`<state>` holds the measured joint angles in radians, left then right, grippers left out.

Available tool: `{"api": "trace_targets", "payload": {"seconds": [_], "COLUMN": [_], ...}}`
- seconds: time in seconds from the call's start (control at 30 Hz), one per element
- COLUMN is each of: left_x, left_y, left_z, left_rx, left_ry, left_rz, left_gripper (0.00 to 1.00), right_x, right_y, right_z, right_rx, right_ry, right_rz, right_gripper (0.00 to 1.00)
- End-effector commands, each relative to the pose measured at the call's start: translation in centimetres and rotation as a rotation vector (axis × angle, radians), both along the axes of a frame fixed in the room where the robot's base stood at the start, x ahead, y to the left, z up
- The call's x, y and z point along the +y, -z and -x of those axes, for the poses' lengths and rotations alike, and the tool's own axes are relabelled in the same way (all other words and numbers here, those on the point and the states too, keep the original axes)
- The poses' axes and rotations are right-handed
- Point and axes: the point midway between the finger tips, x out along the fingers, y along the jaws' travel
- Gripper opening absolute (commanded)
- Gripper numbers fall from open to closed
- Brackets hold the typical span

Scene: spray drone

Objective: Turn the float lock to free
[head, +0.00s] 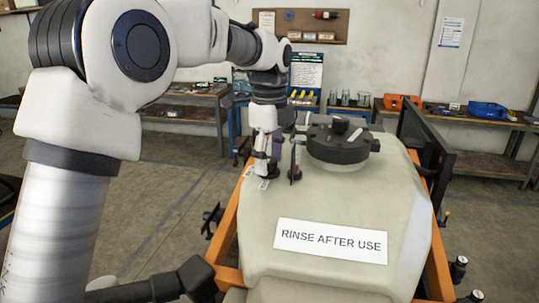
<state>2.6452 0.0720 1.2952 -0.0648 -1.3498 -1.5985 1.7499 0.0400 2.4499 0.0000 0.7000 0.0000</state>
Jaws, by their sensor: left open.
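My left gripper (279,173) is open and points down over the far left part of the pale tank's top. One finger is at the left and the other is nearer the black lid. A small dark part shows low by the left finger, but I cannot tell whether it is the float lock or part of the finger. The float lock is not clearly visible; the gripper may hide it, and its setting cannot be read. The pale tank (330,205) has a black round lid (338,145) just right of the gripper. My right gripper is not in view.
A sign reading "RINSE AFTER USE" (330,241) is on the tank's near face. An orange frame (226,238) surrounds the tank, and a dark upright panel (425,145) stands at its right. Workbenches (470,120) line the back wall. The floor at left is clear.

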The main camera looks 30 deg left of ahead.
Motion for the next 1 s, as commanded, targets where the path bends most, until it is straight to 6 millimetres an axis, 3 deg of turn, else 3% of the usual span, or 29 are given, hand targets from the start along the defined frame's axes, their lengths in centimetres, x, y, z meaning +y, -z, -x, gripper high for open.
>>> {"api": "trace_targets", "payload": {"seconds": [0.17, 0.33, 0.73, 1.0], "left_x": [0.01, 0.01, 0.00, -0.01], "left_y": [0.01, 0.00, 0.14, 0.22], "left_z": [-0.01, 0.01, 0.05, 0.10], "left_rx": [-0.001, 0.000, 0.003, 0.005], "left_ry": [0.000, 0.000, -0.029, -0.161], "left_rz": [0.000, 0.000, 0.000, -0.001], "left_gripper": [0.61, 0.01, 0.01, 0.01], "right_x": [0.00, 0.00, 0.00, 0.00], "right_y": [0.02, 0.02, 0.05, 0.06], "right_z": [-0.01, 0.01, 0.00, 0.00], "right_rx": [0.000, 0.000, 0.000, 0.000], "right_ry": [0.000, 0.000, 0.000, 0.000], "right_rz": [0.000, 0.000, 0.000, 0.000], "right_gripper": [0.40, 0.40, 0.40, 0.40]}}
